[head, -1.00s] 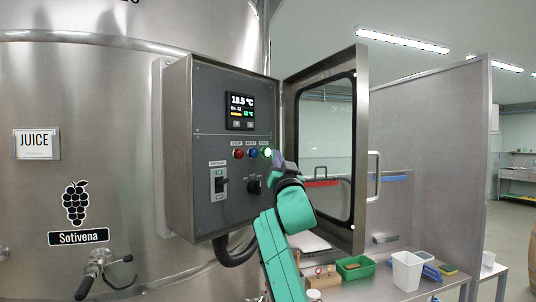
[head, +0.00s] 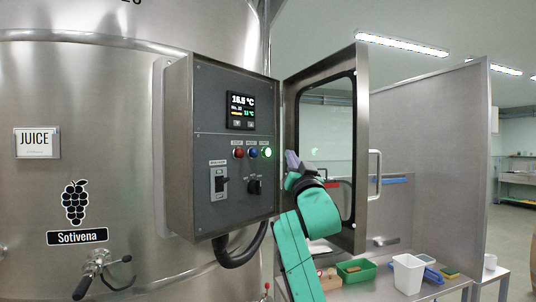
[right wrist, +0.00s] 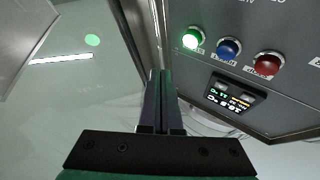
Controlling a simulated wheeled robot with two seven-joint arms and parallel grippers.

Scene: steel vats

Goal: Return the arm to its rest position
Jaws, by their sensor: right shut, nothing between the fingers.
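My right gripper (head: 291,161) is shut and empty, in front of the open door to the right of the control panel. In the right wrist view its closed fingers (right wrist: 160,100) point at the gap between door and panel, apart from the buttons. My green right arm (head: 300,240) comes up from the bottom of the head view. The control panel (head: 207,200) has a lit display (head: 241,112), a red button (head: 238,153), a blue button (head: 253,153) and a lit green button (head: 267,153). My left gripper is not in view.
The cabinet door (head: 361,150) stands open with a window and handle. Behind it a steel table holds a green bin (head: 354,270) and a white container (head: 407,273). A steel vat (head: 120,120) with a valve (head: 97,264) fills the left. A black hose (head: 240,256) hangs under the cabinet.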

